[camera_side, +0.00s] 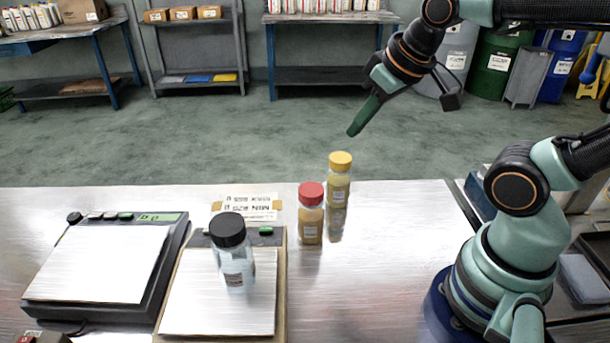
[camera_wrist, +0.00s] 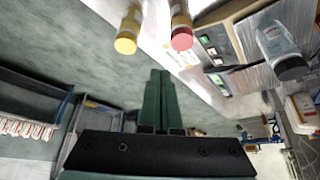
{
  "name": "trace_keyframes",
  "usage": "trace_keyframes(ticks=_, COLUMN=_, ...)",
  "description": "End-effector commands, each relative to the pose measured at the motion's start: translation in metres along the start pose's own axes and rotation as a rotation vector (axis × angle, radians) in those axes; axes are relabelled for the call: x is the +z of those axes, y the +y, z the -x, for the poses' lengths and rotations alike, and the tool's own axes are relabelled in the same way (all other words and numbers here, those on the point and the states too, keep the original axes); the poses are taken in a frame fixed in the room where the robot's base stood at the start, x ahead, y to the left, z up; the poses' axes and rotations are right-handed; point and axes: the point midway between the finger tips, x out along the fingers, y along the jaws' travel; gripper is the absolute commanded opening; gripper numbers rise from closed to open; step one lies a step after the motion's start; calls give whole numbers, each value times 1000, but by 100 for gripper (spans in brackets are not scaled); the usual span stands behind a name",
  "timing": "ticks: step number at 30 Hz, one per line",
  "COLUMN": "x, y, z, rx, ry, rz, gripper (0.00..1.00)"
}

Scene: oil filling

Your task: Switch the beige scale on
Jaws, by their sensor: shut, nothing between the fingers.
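The beige scale (camera_side: 281,290) lies on the table with a pale plate. A clear bottle with a black cap (camera_side: 230,232) stands upright on the plate. A small green part (camera_side: 266,231) shows on the scale's back strip; the rest of the strip is partly behind the bottle, and I cannot tell whether its display is lit. In the wrist view the beige scale's control strip (camera_wrist: 212,48) is at upper right. My gripper (camera_side: 354,131) is shut and empty, in the air above and behind the table. Its dark green fingers (camera_wrist: 159,73) also show in the wrist view.
A dark scale (camera_side: 172,250) with a lit green display lies left of the beige one. A red-capped bottle (camera_side: 311,222) and a yellow-capped bottle (camera_side: 339,185) stand to the right. A label sheet (camera_side: 248,202) lies behind.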

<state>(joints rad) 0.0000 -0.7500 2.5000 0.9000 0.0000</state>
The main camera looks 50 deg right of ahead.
Motion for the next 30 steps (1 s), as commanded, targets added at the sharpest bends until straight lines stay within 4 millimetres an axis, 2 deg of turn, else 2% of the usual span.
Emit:
trace_keyframes(ticks=19, x=-4, y=-2, z=-4, rx=-4, ry=-1, rz=-28, gripper=0)
trace_keyframes(ticks=23, x=-14, y=-9, z=-16, rx=-14, ry=-2, rz=-123, gripper=0)
trace_keyframes(ticks=30, x=-43, y=-34, z=-57, rx=-48, ry=-2, rz=-421, gripper=0)
